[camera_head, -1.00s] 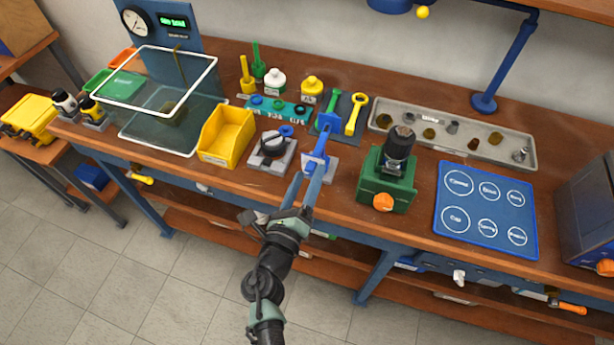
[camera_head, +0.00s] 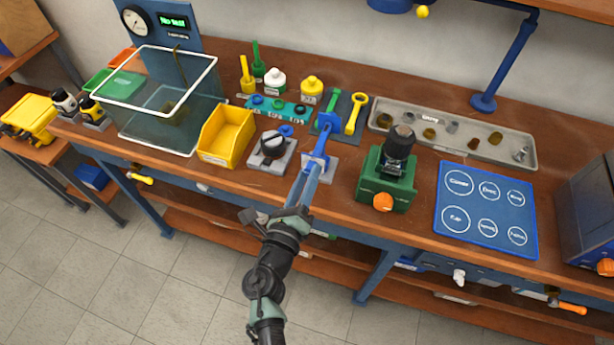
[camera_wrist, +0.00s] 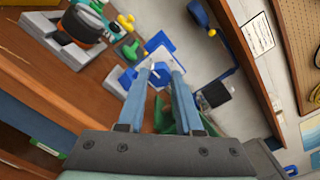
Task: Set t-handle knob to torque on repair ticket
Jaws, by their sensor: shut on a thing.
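The blue T-handle (camera_head: 325,132) stands on a pale square base (camera_head: 328,168) near the front edge of the bench. My gripper (camera_head: 318,163) reaches it from the front and is shut on its lower blue part. In the wrist view my gripper (camera_wrist: 163,71) has its two fingers on either side of blue material, with a blue block (camera_wrist: 158,42) just beyond the tips. The fingers partly hide the grip, and the handle's setting cannot be read. A white printed sheet (camera_wrist: 257,35) shows in the wrist view; its text is too small to read.
A black knob on a grey base (camera_head: 280,163) and a yellow bin (camera_head: 226,137) stand left of the handle. A green fixture (camera_head: 384,188) with a dark cylinder stands right. A blue mat (camera_head: 472,205) and a grey tray (camera_head: 465,134) lie farther right.

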